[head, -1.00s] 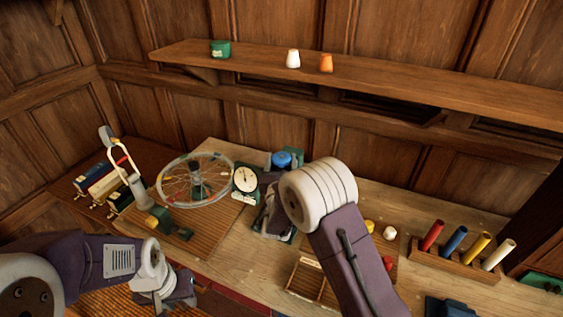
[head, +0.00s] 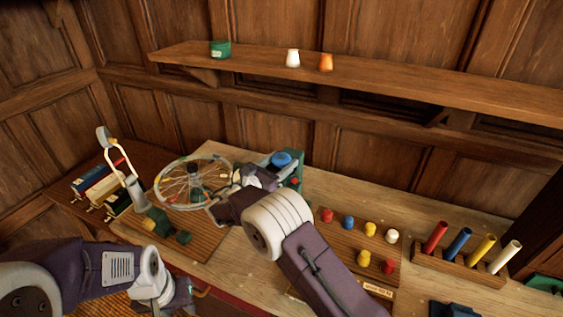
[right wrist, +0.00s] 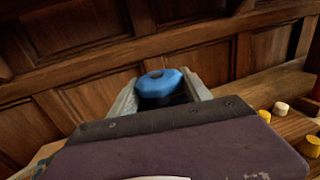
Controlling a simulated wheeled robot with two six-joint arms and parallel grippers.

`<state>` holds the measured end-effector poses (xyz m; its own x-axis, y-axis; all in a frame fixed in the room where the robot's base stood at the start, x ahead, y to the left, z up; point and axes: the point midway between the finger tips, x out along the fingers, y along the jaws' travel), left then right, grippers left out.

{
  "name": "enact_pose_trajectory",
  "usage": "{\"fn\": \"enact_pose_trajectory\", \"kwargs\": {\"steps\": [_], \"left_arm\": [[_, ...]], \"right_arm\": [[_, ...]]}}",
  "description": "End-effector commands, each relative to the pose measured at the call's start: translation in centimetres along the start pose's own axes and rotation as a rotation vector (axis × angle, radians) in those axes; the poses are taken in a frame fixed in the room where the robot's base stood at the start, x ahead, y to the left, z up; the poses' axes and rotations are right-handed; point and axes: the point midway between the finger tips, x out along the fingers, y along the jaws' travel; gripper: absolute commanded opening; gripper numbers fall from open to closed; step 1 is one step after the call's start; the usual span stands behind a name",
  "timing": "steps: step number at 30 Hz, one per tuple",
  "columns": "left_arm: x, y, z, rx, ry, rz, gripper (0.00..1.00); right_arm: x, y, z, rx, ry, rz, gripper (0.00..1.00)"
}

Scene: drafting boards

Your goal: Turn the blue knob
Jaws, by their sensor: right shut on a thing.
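The blue knob (head: 281,158) sits on top of a green fixture (head: 297,172) at the back of the bench. In the right wrist view the blue knob (right wrist: 158,84) is between the two pale fingers of my right gripper (right wrist: 161,92). My right gripper is shut on it. In the head view the wrist and arm hide part of the fixture. My left gripper (head: 178,296) hangs low at the front left, away from the knob. Its fingers do not show clearly.
A spoked wheel (head: 194,182) stands left of the right gripper. A board with coloured pegs (head: 347,244) and a rack of coloured tubes (head: 462,262) are to the right. A shelf (head: 400,84) runs along the wall above. Books (head: 100,186) lie at far left.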

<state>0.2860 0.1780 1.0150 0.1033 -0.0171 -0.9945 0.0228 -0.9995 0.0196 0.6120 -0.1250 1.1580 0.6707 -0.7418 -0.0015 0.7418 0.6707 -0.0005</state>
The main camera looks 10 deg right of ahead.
Motion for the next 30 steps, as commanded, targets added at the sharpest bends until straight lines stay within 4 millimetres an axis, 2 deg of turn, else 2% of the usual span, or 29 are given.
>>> {"fn": "enact_pose_trajectory", "kwargs": {"steps": [15,16,18,27,30], "left_arm": [[0.0,0.0,0.0,0.000,0.000,0.000,0.36],[0.0,0.0,0.0,0.000,0.000,0.000,0.36],[0.0,0.0,0.0,0.000,0.000,0.000,0.36],[0.1,0.0,0.0,0.000,0.000,0.000,0.36],[0.6,0.0,0.1,0.000,0.000,0.000,0.36]], "right_arm": [[0.0,0.0,0.1,0.000,-0.003,-0.020,0.16],[0.0,0.0,0.1,0.000,-0.003,-0.020,0.62],[0.0,0.0,0.1,0.000,-0.003,-0.020,0.78],[-0.1,0.0,0.0,0.000,-0.002,-0.019,0.78],[-1.3,0.2,-0.1,0.001,-0.002,-0.015,0.78]]}}
